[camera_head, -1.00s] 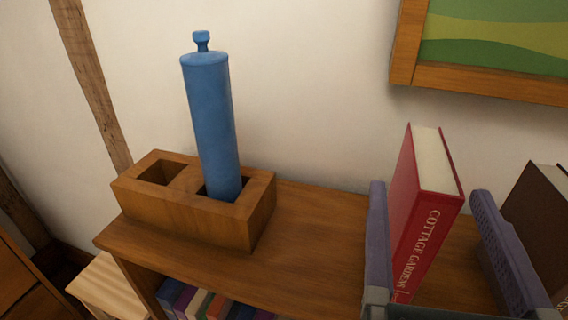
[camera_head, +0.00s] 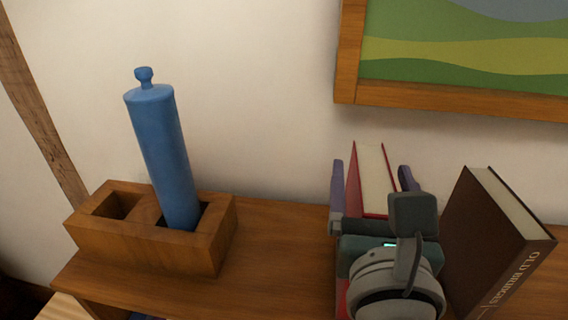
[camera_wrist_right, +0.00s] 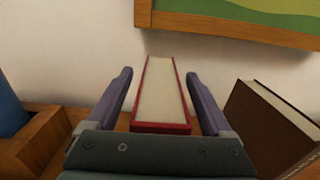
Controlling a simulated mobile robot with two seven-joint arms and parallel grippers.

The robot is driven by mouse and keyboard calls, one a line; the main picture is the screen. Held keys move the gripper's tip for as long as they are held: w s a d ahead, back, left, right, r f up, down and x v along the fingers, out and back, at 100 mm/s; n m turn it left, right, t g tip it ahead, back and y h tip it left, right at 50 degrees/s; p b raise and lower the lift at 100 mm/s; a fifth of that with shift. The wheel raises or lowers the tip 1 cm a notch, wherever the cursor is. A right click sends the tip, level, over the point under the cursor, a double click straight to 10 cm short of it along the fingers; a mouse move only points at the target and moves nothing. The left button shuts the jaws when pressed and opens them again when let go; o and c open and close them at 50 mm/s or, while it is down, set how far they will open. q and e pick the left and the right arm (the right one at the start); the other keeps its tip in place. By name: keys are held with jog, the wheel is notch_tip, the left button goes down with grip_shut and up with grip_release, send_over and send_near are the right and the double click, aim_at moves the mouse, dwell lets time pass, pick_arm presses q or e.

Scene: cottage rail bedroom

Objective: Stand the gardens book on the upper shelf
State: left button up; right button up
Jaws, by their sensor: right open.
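The gardens book (camera_head: 353,188) has a red cover and cream pages. It stands upright on the wooden shelf top (camera_head: 275,262), and it also shows in the right wrist view (camera_wrist_right: 160,100). My right gripper (camera_head: 372,172) is open, with one purple finger on each side of the book. In the right wrist view a gap shows between the book and each finger (camera_wrist_right: 160,80). My gripper body and wrist hide the book's spine and lower part in the head view. My left gripper is not in view.
A dark brown book (camera_head: 487,245) stands tilted close to the right of my right gripper. A wooden two-hole block (camera_head: 215,250) holds a leaning blue cylinder (camera_head: 165,155) on the left. Bare shelf lies between block and gripper. A framed picture (camera_head: 450,95) hangs above.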

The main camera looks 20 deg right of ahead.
jog(key=shift+c, duration=0.2)
grip_shut()
dwell(0.5)
jog(key=shift+r, duration=0.1)
dwell(0.5)
